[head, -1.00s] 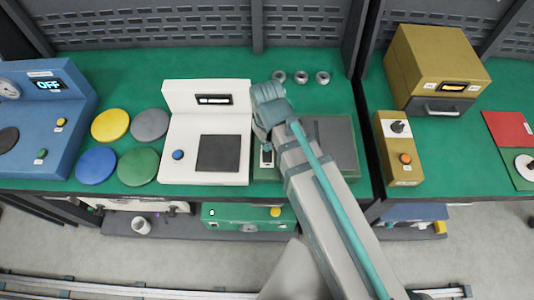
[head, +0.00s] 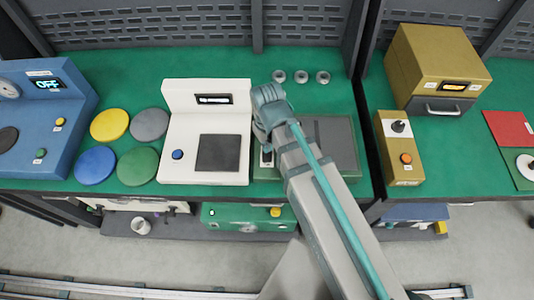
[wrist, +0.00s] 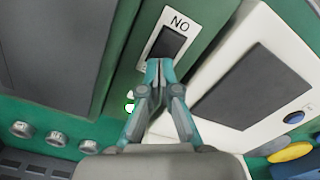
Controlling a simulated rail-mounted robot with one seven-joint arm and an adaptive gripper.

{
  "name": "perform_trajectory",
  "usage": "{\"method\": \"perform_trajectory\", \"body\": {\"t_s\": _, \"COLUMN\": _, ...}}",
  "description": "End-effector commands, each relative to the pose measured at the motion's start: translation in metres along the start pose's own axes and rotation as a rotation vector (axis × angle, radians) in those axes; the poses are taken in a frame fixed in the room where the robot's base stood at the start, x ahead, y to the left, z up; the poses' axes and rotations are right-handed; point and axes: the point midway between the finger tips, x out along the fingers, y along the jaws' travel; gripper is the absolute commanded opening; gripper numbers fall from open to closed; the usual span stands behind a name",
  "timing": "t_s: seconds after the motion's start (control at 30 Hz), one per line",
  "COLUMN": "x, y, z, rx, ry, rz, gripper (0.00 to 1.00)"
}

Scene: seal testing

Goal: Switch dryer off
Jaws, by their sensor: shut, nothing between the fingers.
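A green box-shaped device with a grey top (head: 338,140), which I take to be the dryer, stands on the green bench, partly hidden behind my arm. In the wrist view its green panel carries a dark rocker switch (wrist: 171,41) in a white plate. The letters on the plate read "NO" in this view, which is "ON" turned around. A small green light (wrist: 130,101) glows beside it. My gripper (wrist: 158,66) is shut and empty, its fingertips at the near edge of the switch. I cannot tell whether they touch it.
A white device (head: 208,150) with a dark square plate stands close to the left. Several small metal rings (head: 301,77) lie behind. A yellow-brown box (head: 400,150) with knobs is to the right. Coloured discs (head: 95,165) lie further left.

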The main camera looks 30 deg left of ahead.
Motion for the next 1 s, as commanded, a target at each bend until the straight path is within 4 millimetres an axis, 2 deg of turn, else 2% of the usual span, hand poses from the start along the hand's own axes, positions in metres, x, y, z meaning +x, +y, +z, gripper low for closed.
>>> {"method": "perform_trajectory", "body": {"t_s": 1.0, "x": 0.013, "y": 0.000, "z": 0.000, "rx": 0.000, "ry": 0.000, "rz": 0.000, "gripper": 0.00}}
